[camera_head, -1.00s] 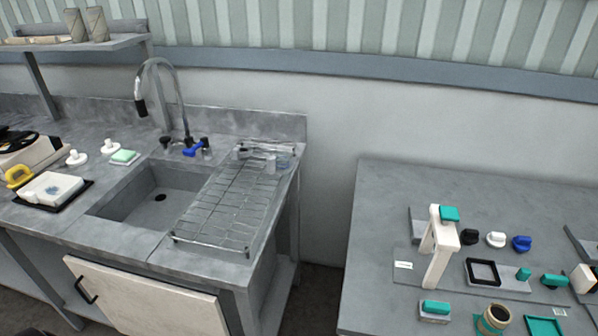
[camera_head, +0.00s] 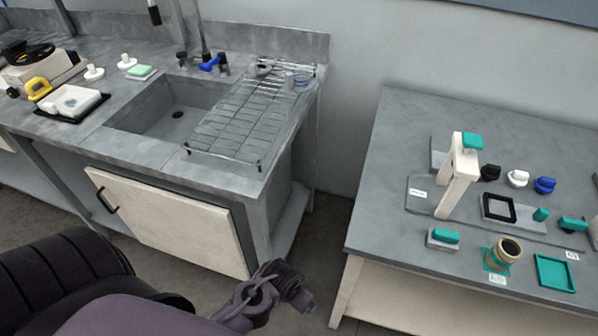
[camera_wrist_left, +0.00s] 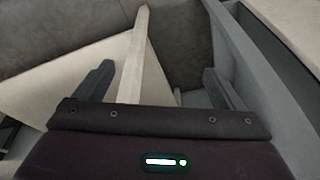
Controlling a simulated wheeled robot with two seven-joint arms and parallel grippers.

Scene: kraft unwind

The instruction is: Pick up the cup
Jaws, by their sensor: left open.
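My left arm comes in at the bottom of the head view, low in front of the sink cabinet, far from both. In the left wrist view my left gripper (camera_wrist_left: 160,82) is open with its fingers wide apart and nothing between them. My right gripper is not in view.
The sink (camera_head: 175,108) and its counter are on the left, with a cabinet door (camera_head: 165,215) below. The right table (camera_head: 400,140) holds a white stand (camera_head: 458,175), knobs and teal parts. A floor gap (camera_head: 325,240) separates counter and table.

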